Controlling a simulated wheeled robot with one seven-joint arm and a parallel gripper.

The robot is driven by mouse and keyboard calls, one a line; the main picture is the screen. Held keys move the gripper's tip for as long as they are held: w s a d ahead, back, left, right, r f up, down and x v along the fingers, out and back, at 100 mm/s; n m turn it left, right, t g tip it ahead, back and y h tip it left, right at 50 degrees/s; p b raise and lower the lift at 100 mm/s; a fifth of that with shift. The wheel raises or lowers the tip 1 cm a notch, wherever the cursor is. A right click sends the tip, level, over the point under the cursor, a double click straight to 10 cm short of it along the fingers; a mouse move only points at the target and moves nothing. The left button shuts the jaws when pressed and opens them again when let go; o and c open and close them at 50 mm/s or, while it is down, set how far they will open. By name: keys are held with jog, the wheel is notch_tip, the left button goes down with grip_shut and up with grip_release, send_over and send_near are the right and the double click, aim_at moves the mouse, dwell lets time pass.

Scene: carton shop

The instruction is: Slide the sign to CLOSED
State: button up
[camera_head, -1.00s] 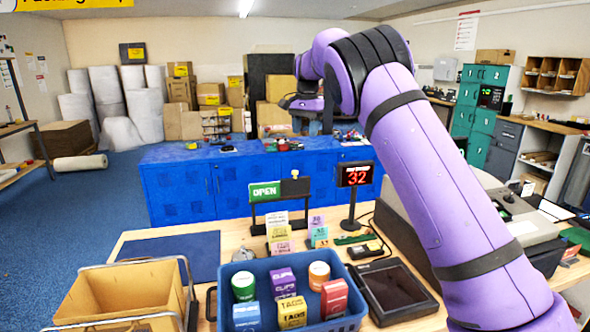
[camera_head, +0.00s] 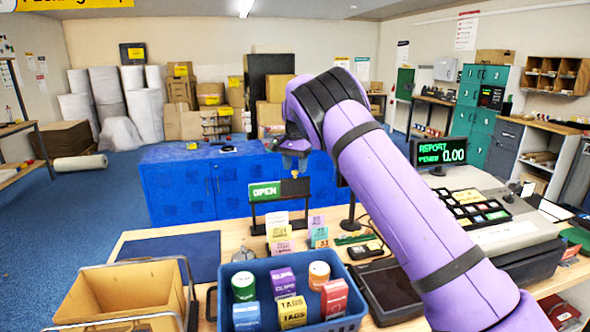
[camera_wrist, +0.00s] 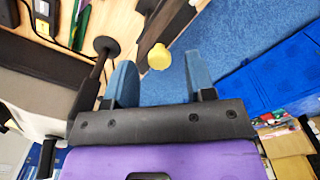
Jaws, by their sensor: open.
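The sign (camera_head: 265,191) stands on the counter in the head view. Its green OPEN panel shows at the left, and the right part of its rail is dark. My gripper (camera_head: 291,163) is just above the sign's right end and hides part of its top. In the wrist view, my gripper's two blue fingers (camera_wrist: 160,82) are open and empty. A round yellow knob (camera_wrist: 159,58) shows ahead of the gap between them, by the sign's dark edge (camera_wrist: 166,24). I see no finger touching the knob.
A blue crate (camera_head: 262,266) of small boxes and rolls stands in front of the sign. Small coloured cards (camera_head: 281,232) stand just before it. A tablet (camera_head: 385,290), a register display (camera_head: 443,152) and its keypad (camera_head: 475,210) are to the right. Blue cabinets (camera_head: 180,190) stand behind.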

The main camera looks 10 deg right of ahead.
jog(key=shift+f, duration=0.7)
grip_shut()
jog(key=a, duration=1)
jog(key=shift+a+r, duration=0.1)
jog(key=shift+a, duration=0.25)
grip_release()
jog(key=shift+a, duration=0.1)
notch_tip(320, 180, up, 11)
